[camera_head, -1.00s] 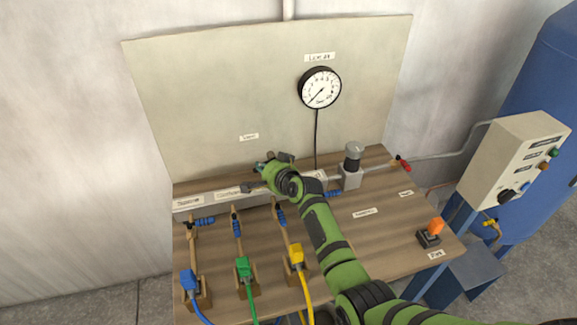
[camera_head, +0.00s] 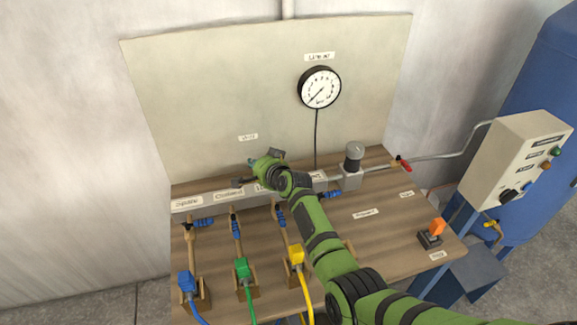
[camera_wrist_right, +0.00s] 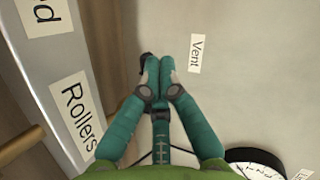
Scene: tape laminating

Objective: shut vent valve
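The "Vent" label (camera_head: 248,137) is on the upright panel; it also shows in the right wrist view (camera_wrist_right: 196,53). My right gripper (camera_head: 253,162) is just below it, over the back end of the grey manifold. In the right wrist view its teal fingers (camera_wrist_right: 161,60) lie side by side, shut, with nothing visible between them. A small black part (camera_wrist_right: 146,66), perhaps the vent valve's handle, shows beside the left fingertip. Whether they touch I cannot tell. The rest of the valve is hidden in both views. My left gripper is not in view.
A pressure gauge (camera_head: 319,87) hangs on the panel (camera_head: 210,90). Blue, green and yellow plugs (camera_head: 297,255) stand in front.

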